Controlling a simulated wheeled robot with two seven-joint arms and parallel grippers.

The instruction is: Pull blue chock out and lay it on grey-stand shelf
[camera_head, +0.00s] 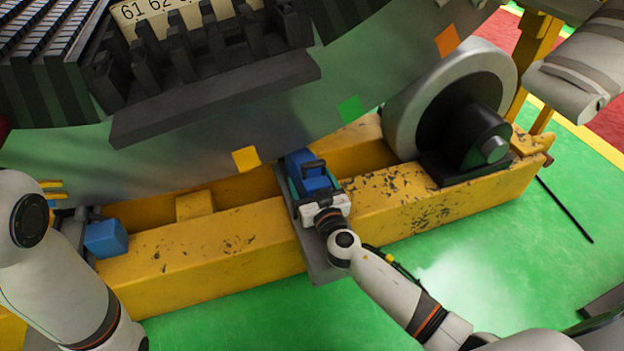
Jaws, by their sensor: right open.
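A blue chock (316,180) with a black handle on top sits in the middle, at a dark grey plate (318,262) that lies across the yellow beam. It is close below the big grey drum. My right gripper (312,180) reaches to this chock from the lower right. Its jaws are open around or beside the handle; the fingertips are too small to tell which. A second blue block (106,238) is at the left end of the beam. My left arm is at the left edge, and its gripper is out of view. I cannot make out a separate grey stand.
The large grey drum (210,160) with black slots and coloured squares fills the top. A grey roller wheel (408,105) stands on the yellow beam (215,250) at right. A black rod (565,209) lies on the green floor (510,260), which is mostly clear in front.

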